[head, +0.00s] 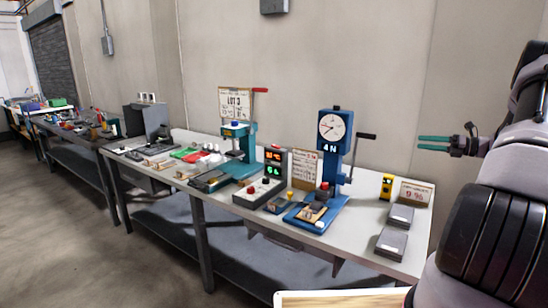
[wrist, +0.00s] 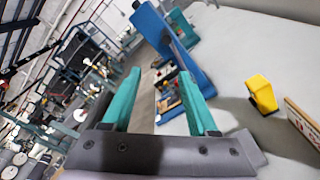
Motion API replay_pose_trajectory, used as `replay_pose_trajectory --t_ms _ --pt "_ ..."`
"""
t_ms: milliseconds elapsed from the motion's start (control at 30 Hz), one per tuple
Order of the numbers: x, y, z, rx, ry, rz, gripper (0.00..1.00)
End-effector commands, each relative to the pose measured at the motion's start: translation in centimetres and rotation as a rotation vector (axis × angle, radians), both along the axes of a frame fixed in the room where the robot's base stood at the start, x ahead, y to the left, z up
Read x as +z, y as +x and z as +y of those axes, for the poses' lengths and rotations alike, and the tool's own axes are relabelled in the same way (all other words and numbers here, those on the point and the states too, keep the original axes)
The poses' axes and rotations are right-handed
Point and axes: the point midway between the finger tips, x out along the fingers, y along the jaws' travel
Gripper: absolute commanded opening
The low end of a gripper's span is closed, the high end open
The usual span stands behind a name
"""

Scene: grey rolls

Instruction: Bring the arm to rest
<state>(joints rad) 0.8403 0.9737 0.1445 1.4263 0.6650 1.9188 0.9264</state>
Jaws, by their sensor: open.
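My gripper (head: 436,143) is at the right of the head view, with two teal fingers pointing left, held up in front of the wall and above the bench's right end. In the wrist view my gripper (wrist: 158,95) shows both teal fingers spread apart with nothing between them. My arm comes in from the right edge of the head view, with its dark and grey links bent. The gripper is apart from everything on the bench.
A white bench (head: 370,240) bears a blue press with a dial (head: 332,127), a teal press (head: 240,145), a control box (head: 258,192), a yellow device (head: 386,186) and two grey blocks (head: 391,243). The yellow device also shows in the wrist view (wrist: 262,94). Floor at left is clear.

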Motion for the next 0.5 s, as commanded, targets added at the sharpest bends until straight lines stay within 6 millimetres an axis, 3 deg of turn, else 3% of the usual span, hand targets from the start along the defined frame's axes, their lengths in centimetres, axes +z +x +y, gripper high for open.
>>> replay_pose_trajectory --t_ms 267,500 --pt "3.3 -0.4 4.6 0.097 -0.166 -0.061 0.59" --pt "7.5 -2.4 10.9 0.248 -0.412 -0.175 0.59"
